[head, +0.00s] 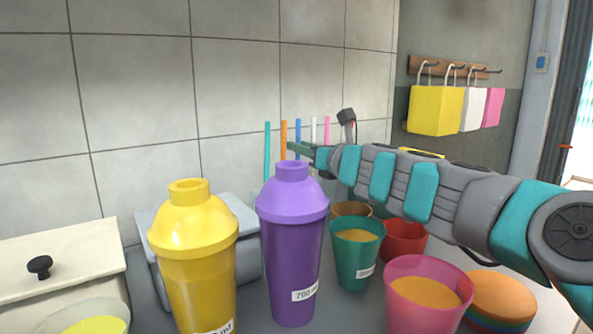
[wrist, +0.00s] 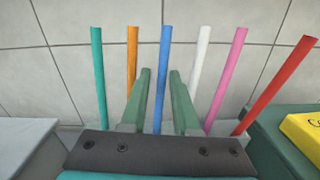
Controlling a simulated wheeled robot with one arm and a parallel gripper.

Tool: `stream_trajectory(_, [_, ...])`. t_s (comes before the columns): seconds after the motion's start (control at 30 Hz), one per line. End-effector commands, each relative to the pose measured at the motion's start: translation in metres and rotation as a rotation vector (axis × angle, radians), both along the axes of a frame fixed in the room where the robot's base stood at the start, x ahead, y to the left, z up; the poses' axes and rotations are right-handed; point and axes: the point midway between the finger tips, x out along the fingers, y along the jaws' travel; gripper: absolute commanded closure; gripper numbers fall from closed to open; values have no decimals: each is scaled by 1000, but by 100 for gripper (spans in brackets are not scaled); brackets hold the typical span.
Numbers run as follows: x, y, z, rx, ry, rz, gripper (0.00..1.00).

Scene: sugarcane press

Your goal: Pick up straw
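Several upright straws stand in a row near the tiled wall: teal (wrist: 99,75), orange (wrist: 131,60), blue (wrist: 163,70), white (wrist: 198,70), pink (wrist: 228,75) and a tilted red one (wrist: 275,85). In the head view the teal straw (head: 267,150), orange straw (head: 283,138) and blue straw (head: 298,135) show left of my arm. My gripper (wrist: 160,71) is open, its two green fingers either side of the blue straw in the wrist view. I cannot tell whether that straw is between the fingers or beyond them. The straws' lower ends are hidden.
A yellow shaker (head: 195,270) and a purple shaker (head: 292,250) stand in front. Right of them are a teal cup (head: 352,270), a red cup (head: 410,248) and a pink cup (head: 410,318). Bags (head: 435,110) hang on the back wall.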

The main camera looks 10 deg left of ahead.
Motion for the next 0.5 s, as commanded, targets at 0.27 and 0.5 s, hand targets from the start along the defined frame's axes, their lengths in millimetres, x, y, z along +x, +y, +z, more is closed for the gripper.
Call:
stream_trajectory(0.27, [19,17,6,-5,-1,0,71])
stream_trajectory(0.5, [36,33,5,-3,1,-1,71])
